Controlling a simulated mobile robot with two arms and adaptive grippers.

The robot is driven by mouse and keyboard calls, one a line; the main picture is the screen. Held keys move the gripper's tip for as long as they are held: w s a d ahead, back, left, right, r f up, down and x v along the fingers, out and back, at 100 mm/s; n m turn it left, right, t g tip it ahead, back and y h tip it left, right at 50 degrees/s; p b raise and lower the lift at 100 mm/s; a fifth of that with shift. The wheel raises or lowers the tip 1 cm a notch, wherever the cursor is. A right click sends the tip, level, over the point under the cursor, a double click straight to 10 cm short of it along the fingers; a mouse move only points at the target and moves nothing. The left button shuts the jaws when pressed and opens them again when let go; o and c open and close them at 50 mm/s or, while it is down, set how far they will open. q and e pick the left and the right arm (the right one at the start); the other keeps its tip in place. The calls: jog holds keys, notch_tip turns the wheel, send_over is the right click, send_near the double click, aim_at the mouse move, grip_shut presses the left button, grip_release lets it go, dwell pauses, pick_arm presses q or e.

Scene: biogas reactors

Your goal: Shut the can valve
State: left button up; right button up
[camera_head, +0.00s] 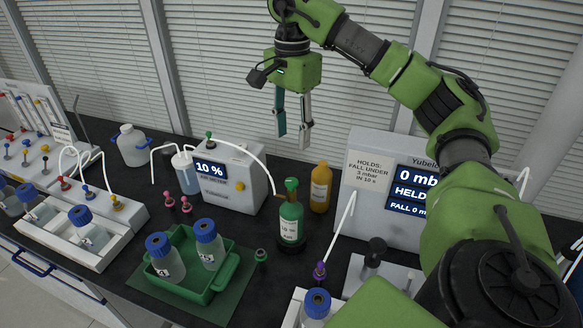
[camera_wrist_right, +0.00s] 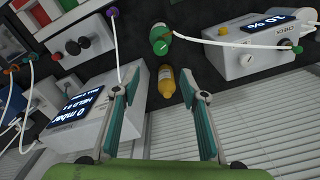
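The green can (camera_head: 290,222) with a printed label stands upright on the dark bench. Its green valve (camera_head: 291,186) is on top, where a white tube runs to the display box on its left. In the right wrist view the can's valve (camera_wrist_right: 160,40) shows near the top centre, beyond the fingers. Whether the valve is open or shut I cannot tell. My right gripper (camera_head: 292,138) hangs well above the bench behind the can, fingers apart and empty. In the right wrist view the gripper (camera_wrist_right: 159,94) also shows open. My left gripper is not in view.
A yellow bottle (camera_head: 321,188) stands just behind the can. The 10 % box (camera_head: 233,182) is to its left, and the 0 mbar box (camera_head: 363,211) to its right. A green tray (camera_head: 222,276) with blue-capped bottles sits in front left. Blinds (camera_head: 215,65) hang behind.

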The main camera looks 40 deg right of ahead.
jog(key=b, duration=0.3)
send_over(292, 181)
notch_tip(292, 181, down, 8)
jog(key=shift+r, duration=0.2)
notch_tip(292, 181, down, 4)
jog(key=shift+f+p, duration=0.25)
jog(key=shift+p, duration=0.2)
jog(key=shift+f, duration=0.5)
jog(key=shift+w, duration=0.1)
jog(key=c, duration=1.1)
